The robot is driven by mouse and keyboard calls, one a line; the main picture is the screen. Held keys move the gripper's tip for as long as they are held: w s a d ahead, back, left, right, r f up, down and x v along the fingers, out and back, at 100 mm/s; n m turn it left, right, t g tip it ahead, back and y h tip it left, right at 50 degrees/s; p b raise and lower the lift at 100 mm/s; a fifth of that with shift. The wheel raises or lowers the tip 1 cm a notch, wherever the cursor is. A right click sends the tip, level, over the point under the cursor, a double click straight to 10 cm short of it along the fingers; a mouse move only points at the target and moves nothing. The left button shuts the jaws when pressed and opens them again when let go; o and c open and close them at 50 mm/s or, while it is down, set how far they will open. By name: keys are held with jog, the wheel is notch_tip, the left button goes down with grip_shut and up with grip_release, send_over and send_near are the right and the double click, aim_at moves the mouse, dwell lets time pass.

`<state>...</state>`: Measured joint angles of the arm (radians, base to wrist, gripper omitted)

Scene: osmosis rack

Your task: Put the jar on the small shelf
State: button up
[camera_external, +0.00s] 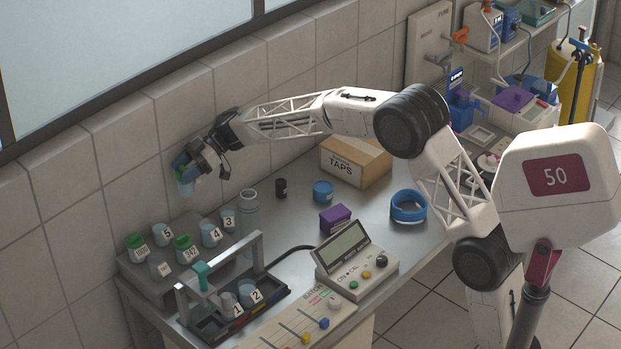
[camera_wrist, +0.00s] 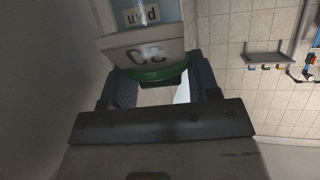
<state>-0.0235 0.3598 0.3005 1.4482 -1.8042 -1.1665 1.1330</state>
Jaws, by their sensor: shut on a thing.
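My gripper (camera_external: 190,163) is raised near the tiled wall at the left, above the rack of jars. It is shut on a jar (camera_external: 186,187), of which a pale green part shows below the fingers. In the wrist view the jar (camera_wrist: 145,35) is close up, with a white label and a green lid, between the two fingers of my gripper (camera_wrist: 160,82). The label's writing is upside down and only partly readable. A narrow shelf (camera_wrist: 268,58) on a tiled wall shows at the right of the wrist view. I cannot tell whether it is the small shelf.
A grey stepped rack (camera_external: 152,283) holds several numbered jars. A handled carrier (camera_external: 187,318) with jars 1 and 2 stands in front.

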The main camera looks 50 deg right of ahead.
aim_at(182, 194)
jog(key=shift+s+a+f+n+g, duration=0.2)
jog(key=shift+a+f+n+g, duration=0.15)
jog(key=shift+n+g, duration=0.35)
jog(key=shift+s+a+f+n+g, duration=0.15)
jog(key=shift+a+f+n+g, duration=0.15)
jog(key=shift+n+g, duration=0.4)
jog(key=shift+f, duration=0.15)
jog(key=shift+f, duration=2.4)
jog(key=shift+f, duration=2.5)
jog(key=shift+f, duration=0.1)
jog(key=o, duration=1.1)
jog(key=shift+o, duration=0.2)
